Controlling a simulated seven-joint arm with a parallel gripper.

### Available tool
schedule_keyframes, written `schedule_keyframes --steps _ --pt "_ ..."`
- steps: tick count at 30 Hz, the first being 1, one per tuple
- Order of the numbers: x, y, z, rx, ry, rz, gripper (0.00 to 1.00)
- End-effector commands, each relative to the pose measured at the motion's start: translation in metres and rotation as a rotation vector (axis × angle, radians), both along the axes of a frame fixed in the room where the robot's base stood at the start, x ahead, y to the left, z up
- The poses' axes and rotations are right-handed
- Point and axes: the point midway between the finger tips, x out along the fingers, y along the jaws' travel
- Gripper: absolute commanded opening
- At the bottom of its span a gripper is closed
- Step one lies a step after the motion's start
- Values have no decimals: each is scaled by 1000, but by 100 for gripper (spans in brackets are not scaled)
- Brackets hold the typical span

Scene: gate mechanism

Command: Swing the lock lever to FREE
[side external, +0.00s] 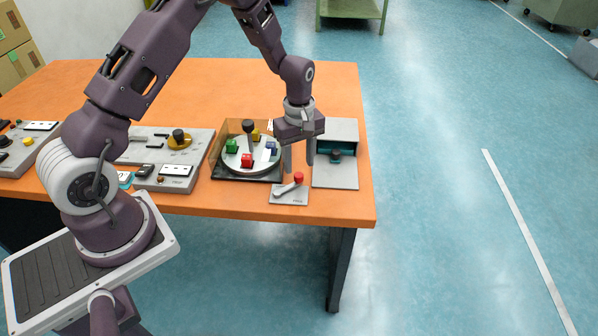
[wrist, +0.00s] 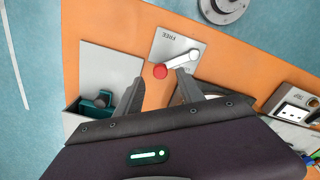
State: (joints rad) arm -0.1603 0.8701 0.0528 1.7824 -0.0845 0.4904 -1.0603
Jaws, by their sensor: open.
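The lock lever (side external: 287,188) is a pale arm on a small grey plate (side external: 276,198) at the table's front edge, with a red knob (side external: 298,178) on its end. In the wrist view the lever (wrist: 179,63) runs from its round pivot to the red knob (wrist: 160,71), at the plate edge nearest my gripper. The word FREE is printed near the plate's opposite edge (wrist: 168,36), and the lever points away from it. My gripper (side external: 299,168) is open and empty, pointing down, above and behind the knob. In the wrist view the knob shows just beyond the gap between my fingertips (wrist: 160,78).
A round turntable (side external: 238,162) with coloured blocks and a black-knobbed post stands left of my gripper. A grey housing (side external: 336,178) with a dark teal recess stands close on the right. Control panels (side external: 198,145) lie farther left. The table's front edge is just beyond the lever plate.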

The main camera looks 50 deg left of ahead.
Motion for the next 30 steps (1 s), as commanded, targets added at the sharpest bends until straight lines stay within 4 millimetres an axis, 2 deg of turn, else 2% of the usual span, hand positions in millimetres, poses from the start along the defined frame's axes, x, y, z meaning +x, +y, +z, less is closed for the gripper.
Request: schedule_keyframes --steps 3,6,15,16,21,23,30 --pt "-1 0 -23 -2 4 -1 45" --pt "0 0 -36 -1 2 0 45" --pt "0 0 -43 0 0 -2 45" --pt "0 0 -43 -1 0 -3 43" --pt "0 -1 -43 -1 0 -3 10" --pt "0 -1 -42 -1 0 -3 0" --pt "0 -1 -42 -1 0 -3 0"
